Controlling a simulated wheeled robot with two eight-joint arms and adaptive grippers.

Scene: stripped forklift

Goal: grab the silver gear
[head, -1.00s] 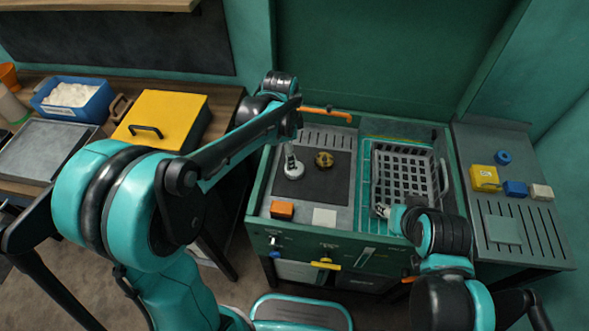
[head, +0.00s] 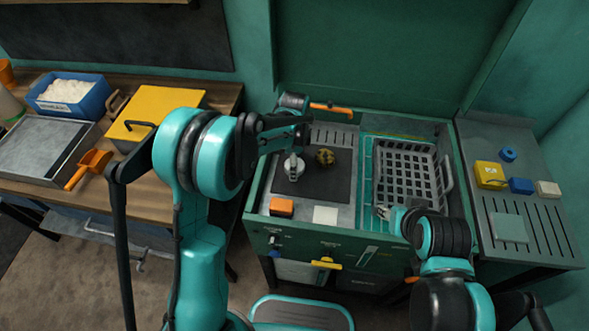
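The silver gear (head: 292,172) lies on the dark mat (head: 318,187) in the left bay of the green workstation. My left gripper (head: 293,161) points down right over the gear, its fingertips at or touching the gear's top. Whether the fingers are shut on it is too small to tell. A brass-coloured gear (head: 325,157) lies just to the right on the same mat. My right gripper (head: 383,211) is at the front left corner of the grey basket (head: 408,172), and its finger opening is not clear.
An orange block (head: 281,207) and a white square (head: 325,215) lie at the bay's front edge. An orange handle (head: 332,108) is behind my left gripper. A side table (head: 530,222) at right holds yellow, blue and white blocks. A wooden bench with an orange scoop (head: 89,168) stands at left.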

